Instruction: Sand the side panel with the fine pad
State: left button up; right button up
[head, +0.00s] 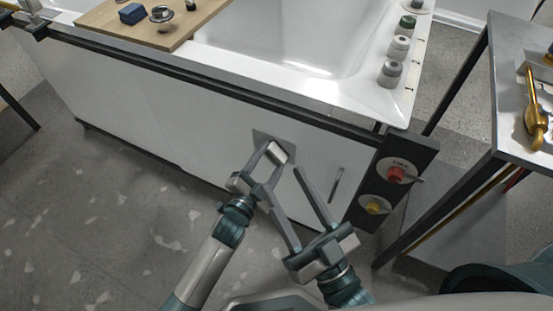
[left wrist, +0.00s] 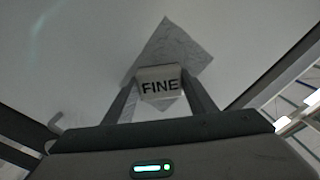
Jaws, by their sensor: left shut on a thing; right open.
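The white side panel (head: 150,110) of the bathtub runs across the head view. A grey, scratched square patch (head: 262,138) is on it; it also shows in the left wrist view (left wrist: 172,45). My left gripper (head: 276,157) is shut on the fine pad (head: 277,152), a pale block marked FINE in the left wrist view (left wrist: 160,87). The pad overlaps the patch's lower part; I cannot tell whether it touches the panel. My right gripper (head: 284,180) is open and empty, its fingers pointing at the panel just below and right of the left one.
A dark control box with red (head: 396,174) and yellow (head: 375,207) knobs stands at the panel's right end. A wooden board (head: 165,35) and several small pots (head: 390,73) sit on the tub rim. A side table (head: 510,90) holds a brass tap (head: 536,110).

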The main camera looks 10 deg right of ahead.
aim_at(250, 133)
pick_arm(q)
jog(key=shift+w+a, duration=0.4)
jog(key=shift+a, duration=0.05)
jog(key=shift+w+a, duration=0.1)
jog(key=shift+a, duration=0.05)
jog(key=w+a, duration=0.1)
jog(key=a+p, duration=0.1)
jog(key=shift+w+a, duration=0.4)
jog(key=shift+a, duration=0.1)
dwell(0.4)
jog(key=shift+w+a+r, duration=0.1)
jog(key=shift+w+a, duration=1.1)
jog(key=shift+a, duration=0.1)
jog(key=shift+r, duration=0.1)
jog(key=shift+r+p, duration=1.05)
jog(key=shift+p, duration=0.3)
